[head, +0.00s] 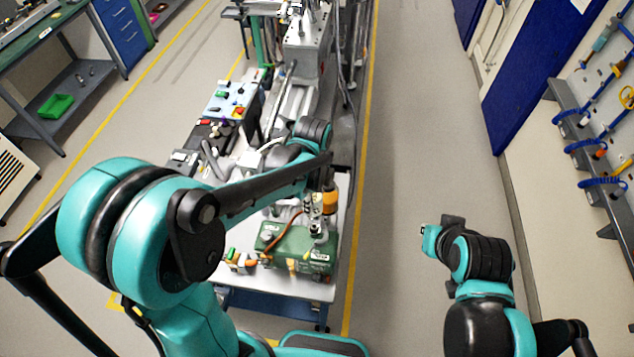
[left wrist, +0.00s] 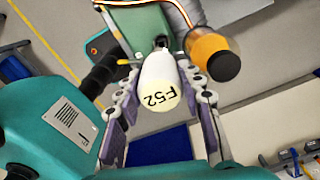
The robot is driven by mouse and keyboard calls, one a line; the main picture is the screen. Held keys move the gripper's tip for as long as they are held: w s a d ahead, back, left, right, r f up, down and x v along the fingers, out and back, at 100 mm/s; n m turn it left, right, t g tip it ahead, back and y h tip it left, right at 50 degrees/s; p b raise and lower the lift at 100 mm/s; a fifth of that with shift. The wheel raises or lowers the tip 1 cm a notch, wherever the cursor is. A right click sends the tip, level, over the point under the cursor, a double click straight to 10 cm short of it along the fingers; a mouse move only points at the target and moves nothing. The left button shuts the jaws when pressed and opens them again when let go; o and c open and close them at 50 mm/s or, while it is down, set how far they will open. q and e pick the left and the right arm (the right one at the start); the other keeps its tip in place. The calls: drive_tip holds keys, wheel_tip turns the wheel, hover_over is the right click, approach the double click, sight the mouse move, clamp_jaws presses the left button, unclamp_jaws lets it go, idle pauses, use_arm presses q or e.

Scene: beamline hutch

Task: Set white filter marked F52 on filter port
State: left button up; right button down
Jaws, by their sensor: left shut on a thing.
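The white filter (left wrist: 160,88), marked F52 in black, is between the two fingers of my left gripper (left wrist: 159,78) in the left wrist view. The gripper is shut on it. The filter's far end meets or lies just over a small dark metal fitting (left wrist: 161,43) on a green unit (left wrist: 148,22); I cannot tell whether they touch. In the head view the green unit (head: 290,256) stands on the cart, below my left wrist, and the filter is not clear there. My right wrist (head: 480,257) is over the floor at the right; its fingers cannot be made out.
An orange and black cylinder (left wrist: 212,56) stands close beside the filter, right of it in the left wrist view. An orange cable (head: 283,232) runs over the green unit. Beamline equipment (head: 305,50) fills the bench beyond. The floor aisle (head: 410,130) to the right is clear.

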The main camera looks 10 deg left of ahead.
use_arm(q)
drive_tip(key=shift+w, duration=0.15)
drive_tip(key=shift+w+f, duration=0.15)
drive_tip(key=shift+f, duration=0.2)
drive_tip(key=shift+f+b, duration=0.6)
drive_tip(key=shift+b, duration=0.15)
drive_tip(key=shift+f+b, duration=1.55)
drive_tip(key=shift+f, duration=0.85)
drive_tip(key=shift+a, duration=0.1)
drive_tip(key=shift+f+b, duration=0.6)
drive_tip(key=shift+b, duration=0.25)
